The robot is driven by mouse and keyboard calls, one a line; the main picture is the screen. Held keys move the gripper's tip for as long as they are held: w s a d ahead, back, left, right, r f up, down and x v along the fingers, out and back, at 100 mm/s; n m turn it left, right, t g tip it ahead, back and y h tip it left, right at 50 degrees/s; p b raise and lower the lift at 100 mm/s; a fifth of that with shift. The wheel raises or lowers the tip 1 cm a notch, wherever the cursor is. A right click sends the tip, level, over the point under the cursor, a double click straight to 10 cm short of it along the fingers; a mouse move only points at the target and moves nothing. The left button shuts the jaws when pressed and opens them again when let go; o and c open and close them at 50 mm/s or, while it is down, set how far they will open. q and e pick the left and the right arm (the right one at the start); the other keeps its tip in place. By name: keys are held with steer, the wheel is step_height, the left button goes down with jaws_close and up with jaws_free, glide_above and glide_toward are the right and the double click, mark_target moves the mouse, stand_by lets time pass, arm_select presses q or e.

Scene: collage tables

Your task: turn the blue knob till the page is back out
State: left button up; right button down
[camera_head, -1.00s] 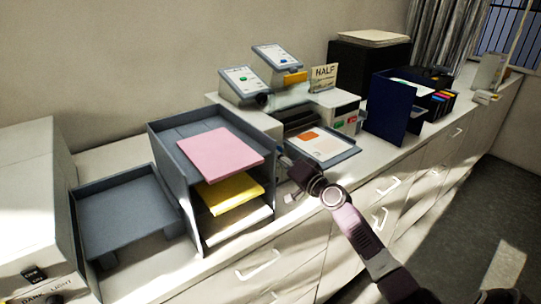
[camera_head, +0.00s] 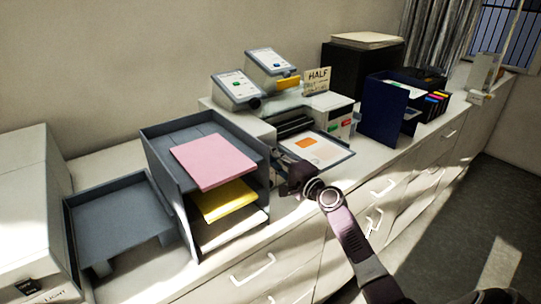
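The copier (camera_head: 327,104) stands in the middle of the counter. A white page with an orange square (camera_head: 304,148) lies on its front output tray (camera_head: 334,159). The blue knob cannot be made out for certain; my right gripper covers the copier's lower left front. My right gripper (camera_head: 281,173) is at that front corner, left of the tray, its arm coming in from the lower right. Its fingers are dark and small, so I cannot tell whether they are open or touch anything. My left gripper is out of view.
Left of the gripper stands a grey rack (camera_head: 192,224) with pink paper (camera_head: 213,160) and yellow paper (camera_head: 223,200). Two tilted panels (camera_head: 236,88) (camera_head: 271,62) and a HALF sign (camera_head: 317,80) are above the copier. A navy holder (camera_head: 383,112) stands to the right.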

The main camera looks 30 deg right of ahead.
steer(key=shift+s+a+f+g, duration=0.1)
steer(key=shift+a+f+g, duration=0.1)
steer(key=shift+f, duration=0.5)
steer(key=shift+s+a+f+g, duration=0.1)
steer(key=shift+a+f, duration=0.05)
steer(key=shift+f, duration=0.55)
steer(key=c, duration=1.3)
jaws_free()
steer(key=shift+w+d, duration=0.1)
steer(key=shift+w, duration=0.05)
steer(key=shift+o, duration=1)
steer(key=shift+w+d+r, duration=0.1)
steer(key=shift+w+r, duration=0.05)
steer(key=shift+r, duration=0.1)
steer(key=s+d, duration=0.1)
steer(key=s, duration=1.1)
